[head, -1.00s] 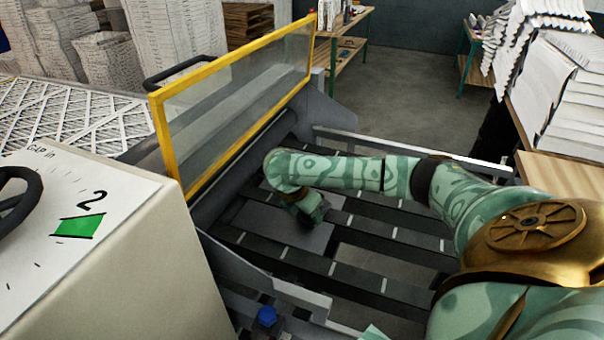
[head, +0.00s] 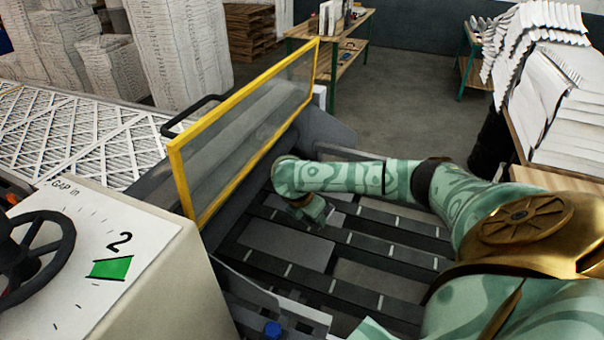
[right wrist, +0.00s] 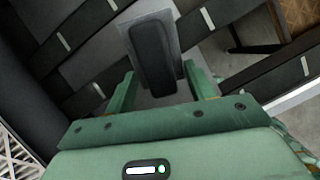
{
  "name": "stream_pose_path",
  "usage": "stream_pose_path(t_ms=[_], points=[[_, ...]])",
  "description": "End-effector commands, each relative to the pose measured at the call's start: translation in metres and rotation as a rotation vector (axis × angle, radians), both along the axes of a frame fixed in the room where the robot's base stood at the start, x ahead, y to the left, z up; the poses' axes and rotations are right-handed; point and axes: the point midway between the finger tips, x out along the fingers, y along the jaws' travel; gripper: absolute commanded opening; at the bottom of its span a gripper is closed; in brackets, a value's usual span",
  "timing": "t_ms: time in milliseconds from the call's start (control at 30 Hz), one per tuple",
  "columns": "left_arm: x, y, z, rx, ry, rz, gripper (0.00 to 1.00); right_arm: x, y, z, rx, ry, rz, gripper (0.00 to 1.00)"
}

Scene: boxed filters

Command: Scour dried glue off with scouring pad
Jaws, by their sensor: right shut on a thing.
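My right gripper (head: 322,214) reaches down onto the dark slatted bed (head: 345,237) of the machine. In the right wrist view, the gripper (right wrist: 162,88) is shut on a scouring pad (right wrist: 176,50), seen as a grey flat block with a black grip between the green fingers. The pad lies low over the slats; whether it touches them I cannot tell. In the head view the pad is mostly hidden by the gripper. I cannot make out any dried glue. My left gripper is not in view.
A yellow-framed clear guard (head: 245,130) stands along the bed's left side. A cream control box (head: 130,250) with a dark handwheel (head: 35,255) and a dial is at the front left. White pleated filters (head: 80,140) lie behind it. Paper stacks (head: 570,110) stand on the right.

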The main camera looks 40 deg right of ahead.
Motion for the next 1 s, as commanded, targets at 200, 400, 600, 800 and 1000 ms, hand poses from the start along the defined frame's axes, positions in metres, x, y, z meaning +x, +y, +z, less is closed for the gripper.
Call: stream_pose_path(t_ms=[200,400,600,800,1000], points=[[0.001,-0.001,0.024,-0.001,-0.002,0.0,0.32,-0.003,-0.003,0.018,-0.001,0.0,-0.003,0.18],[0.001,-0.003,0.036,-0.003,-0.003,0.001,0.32,-0.005,-0.006,0.026,-0.001,0.0,-0.004,0.18],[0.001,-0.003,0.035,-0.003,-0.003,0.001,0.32,-0.005,-0.006,0.024,-0.001,0.0,-0.004,0.18],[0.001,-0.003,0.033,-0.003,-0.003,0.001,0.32,-0.003,-0.006,0.025,-0.001,-0.001,-0.004,0.18],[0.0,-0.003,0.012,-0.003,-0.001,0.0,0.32,0.025,-0.002,0.031,0.0,-0.005,0.004,0.18]])
